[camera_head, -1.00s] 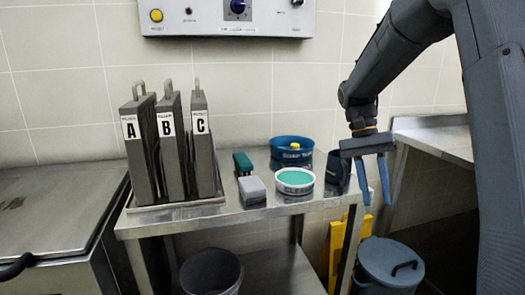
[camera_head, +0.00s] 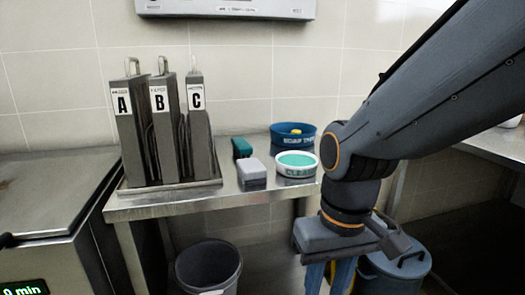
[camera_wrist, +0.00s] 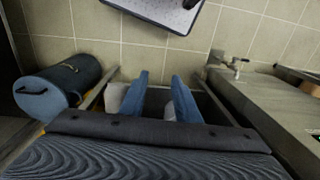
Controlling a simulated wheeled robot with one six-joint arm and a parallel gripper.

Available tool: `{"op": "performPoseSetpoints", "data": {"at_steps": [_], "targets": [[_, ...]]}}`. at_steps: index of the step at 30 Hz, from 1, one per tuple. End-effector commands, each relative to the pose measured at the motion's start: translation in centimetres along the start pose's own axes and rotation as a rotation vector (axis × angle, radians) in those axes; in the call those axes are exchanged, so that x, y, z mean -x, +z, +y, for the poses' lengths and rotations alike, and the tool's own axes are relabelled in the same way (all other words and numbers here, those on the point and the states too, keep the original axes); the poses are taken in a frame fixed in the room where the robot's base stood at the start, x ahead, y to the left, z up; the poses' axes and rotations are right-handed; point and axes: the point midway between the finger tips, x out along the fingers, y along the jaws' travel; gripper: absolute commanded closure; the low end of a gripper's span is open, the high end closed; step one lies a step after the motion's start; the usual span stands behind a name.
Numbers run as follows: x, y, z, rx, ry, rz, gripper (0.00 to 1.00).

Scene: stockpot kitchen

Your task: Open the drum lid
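The blue-grey drum (camera_head: 385,283) stands on the floor at the lower right of the head view, partly behind my gripper. Its round lid (camera_head: 382,262) is on it, with a dark bar handle (camera_head: 411,258) on top. In the wrist view the drum (camera_wrist: 75,75) is at the left, and its lid (camera_wrist: 38,97) and handle show there too. My gripper (camera_head: 330,277) points down in front of and left of the drum, apart from the lid. In the wrist view its two blue fingers (camera_wrist: 158,97) are spread with a gap between them, holding nothing.
A steel table (camera_head: 205,200) holds panels marked A, B and C (camera_head: 160,120), a green-topped round dish (camera_head: 296,164) and a blue bowl (camera_head: 292,134). A grey bin (camera_head: 208,265) stands below. A counter (camera_head: 490,146) is at the right.

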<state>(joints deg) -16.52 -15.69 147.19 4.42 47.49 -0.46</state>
Motion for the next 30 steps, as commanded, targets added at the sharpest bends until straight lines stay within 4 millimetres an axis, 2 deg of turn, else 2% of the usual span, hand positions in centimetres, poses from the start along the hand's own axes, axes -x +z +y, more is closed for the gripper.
{"op": "performPoseSetpoints", "data": {"at_steps": [1,14,24,30], "targets": [[0.7,-0.1,0.3,-0.013,0.003,-0.002,0.71],[3.9,0.1,2.6,-0.091,0.022,-0.006,0.71],[8.3,1.1,6.1,-0.199,0.045,-0.009,0.71],[9.7,1.7,7.7,-0.241,0.052,-0.009,0.71]]}}
